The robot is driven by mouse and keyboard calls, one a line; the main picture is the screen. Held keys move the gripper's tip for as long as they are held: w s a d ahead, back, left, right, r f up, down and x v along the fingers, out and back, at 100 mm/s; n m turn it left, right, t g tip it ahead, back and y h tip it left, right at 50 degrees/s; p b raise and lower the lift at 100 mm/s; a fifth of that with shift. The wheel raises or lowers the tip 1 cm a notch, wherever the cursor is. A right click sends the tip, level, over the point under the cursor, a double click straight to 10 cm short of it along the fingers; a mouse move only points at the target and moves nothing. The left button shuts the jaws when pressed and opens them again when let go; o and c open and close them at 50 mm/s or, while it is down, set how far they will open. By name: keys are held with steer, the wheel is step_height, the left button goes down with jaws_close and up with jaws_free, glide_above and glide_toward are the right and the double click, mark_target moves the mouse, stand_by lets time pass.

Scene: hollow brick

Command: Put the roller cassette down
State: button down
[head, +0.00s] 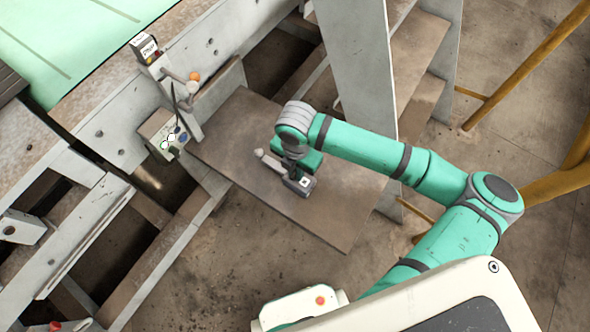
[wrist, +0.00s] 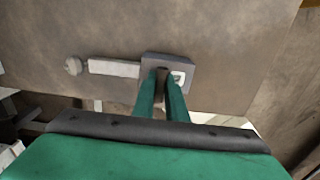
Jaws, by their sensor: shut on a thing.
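The roller cassette is a dark grey block with a light bar and a round knob at its left end. In the head view the roller cassette (head: 302,186) is under my wrist, over the brown plate (head: 335,225). In the wrist view the cassette (wrist: 150,62) lies across the upper middle, with the brown plate (wrist: 230,40) behind it. My gripper (wrist: 163,80) is shut on the dark block; the green fingers cover part of it. In the head view my gripper (head: 295,172) is mostly hidden by the wrist. I cannot tell whether the cassette touches the plate.
A grey machine frame with a control box (head: 163,135) and an orange-knobbed lever (head: 193,77) stands left of the plate. A tall grey upright (head: 358,70) rises behind the arm. Yellow rails (head: 530,62) are at the right. The plate's front part is bare.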

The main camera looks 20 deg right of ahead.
steer(key=c, duration=1.8)
jaws_free()
steer(key=shift+s, duration=0.1)
steer(key=shift+o, duration=0.2)
